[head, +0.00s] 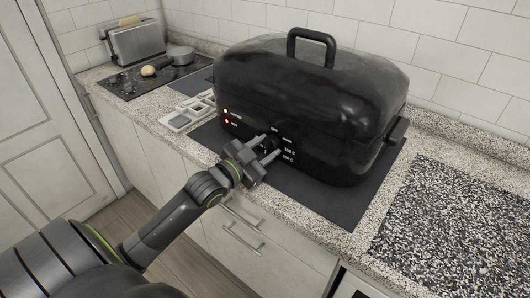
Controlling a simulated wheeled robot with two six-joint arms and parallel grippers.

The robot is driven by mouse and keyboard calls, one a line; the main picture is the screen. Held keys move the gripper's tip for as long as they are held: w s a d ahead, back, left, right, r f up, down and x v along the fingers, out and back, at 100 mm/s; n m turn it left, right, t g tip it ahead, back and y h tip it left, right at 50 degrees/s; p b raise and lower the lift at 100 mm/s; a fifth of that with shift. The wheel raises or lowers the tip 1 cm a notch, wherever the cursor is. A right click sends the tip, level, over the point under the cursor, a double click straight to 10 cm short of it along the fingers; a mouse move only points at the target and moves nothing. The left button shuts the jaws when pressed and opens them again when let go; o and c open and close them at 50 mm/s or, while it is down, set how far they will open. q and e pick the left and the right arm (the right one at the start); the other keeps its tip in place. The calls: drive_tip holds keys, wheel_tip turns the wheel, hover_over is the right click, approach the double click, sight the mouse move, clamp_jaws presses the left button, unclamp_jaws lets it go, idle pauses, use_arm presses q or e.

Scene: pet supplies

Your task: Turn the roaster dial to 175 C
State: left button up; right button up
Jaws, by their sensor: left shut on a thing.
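The black roaster (300,80) stands on a dark mat on the counter with its lid closed. Its dial (270,145) is on the front face, with small white markings above it and to its right. My left gripper (266,150) reaches in from the left and is shut on the dial, one finger on either side. The fingers cover much of the dial, so its pointer and exact setting cannot be read. Two small orange lights (226,116) glow left of the dial. My right gripper is not in view.
A sectioned light tray (188,113) lies left of the roaster. A toaster (136,42) and a dark cooktop (145,78) with a small pot (180,56) are at the back left. A speckled black-and-white board (455,230) lies at the right. Cabinet drawers are below the counter edge.

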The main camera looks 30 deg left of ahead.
use_arm(q)
drive_tip(key=shift+f+m+b, duration=0.15)
drive_tip(key=shift+m+b, duration=0.15)
drive_tip(key=shift+m, duration=0.5)
drive_tip(key=o, duration=1)
drive_tip(key=shift+s, duration=0.1)
